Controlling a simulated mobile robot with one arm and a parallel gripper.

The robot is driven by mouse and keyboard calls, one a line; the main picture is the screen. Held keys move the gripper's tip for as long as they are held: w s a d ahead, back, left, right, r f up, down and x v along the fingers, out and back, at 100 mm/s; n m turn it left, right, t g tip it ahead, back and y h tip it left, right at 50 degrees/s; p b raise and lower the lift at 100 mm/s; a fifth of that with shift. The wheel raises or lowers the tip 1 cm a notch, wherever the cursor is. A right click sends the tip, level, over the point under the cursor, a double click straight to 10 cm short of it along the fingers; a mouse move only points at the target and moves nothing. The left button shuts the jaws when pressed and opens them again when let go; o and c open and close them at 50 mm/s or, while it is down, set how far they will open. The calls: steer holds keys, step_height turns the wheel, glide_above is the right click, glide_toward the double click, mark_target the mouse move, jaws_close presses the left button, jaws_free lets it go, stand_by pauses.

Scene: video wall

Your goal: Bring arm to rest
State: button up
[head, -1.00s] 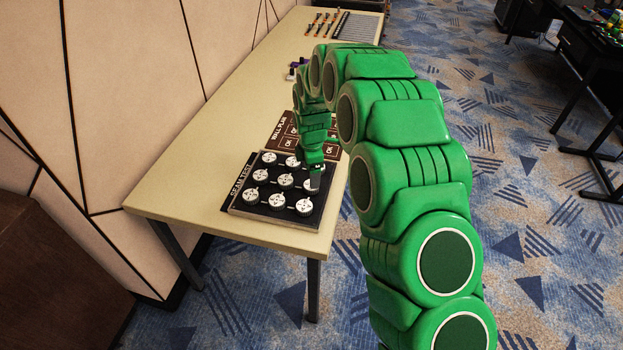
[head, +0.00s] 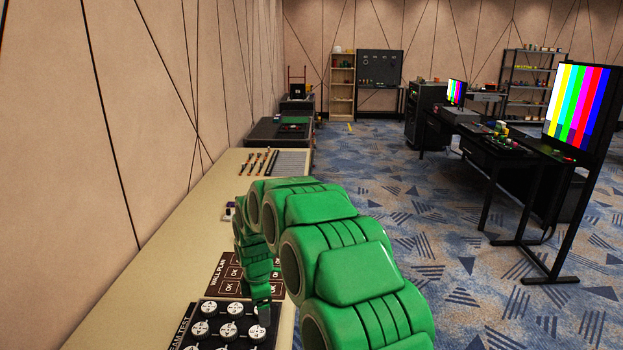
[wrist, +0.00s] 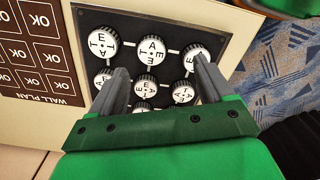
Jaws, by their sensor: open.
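My gripper (wrist: 158,84) is open in the wrist view, its two grey fingers apart above the black dial board (wrist: 218,72). White lettered dials, such as one at the middle (wrist: 152,50), show between and around the fingers. I cannot tell whether a fingertip touches a dial. In the head view my green arm (head: 340,265) reaches forward and bends down to the board. My gripper (head: 263,318) is over the board's right side there, partly hidden by the arm. The dial board (head: 182,334) runs off the bottom edge.
A brown wall-plan board (head: 217,271) with OK tiles lies just beyond the dials. Several slim tools (head: 262,160) lie at the table's far end. The wall (head: 90,120) is close on the left.

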steer(key=s+d+r+m, duration=1)
steer(key=s+d+r, duration=0.6)
steer(key=d, duration=0.3)
steer(key=s+d+r+m, duration=0.1)
steer(key=s+d+m, duration=0.3)
steer(key=s, duration=0.4)
steer(key=s+d+r+m+g, duration=0.1)
steer(key=s+d+m, duration=0.2)
steer(key=s, duration=0.6)
steer(key=s+d+r+m, duration=0.1)
steer(key=s+d+m, duration=0.3)
steer(key=s, duration=0.5)
steer(key=shift+s+d+r+m+g, duration=0.25)
steer(key=shift+d+r+m+g, duration=0.1)
steer(key=shift+m, duration=0.25)
steer(key=shift+w, duration=0.1)
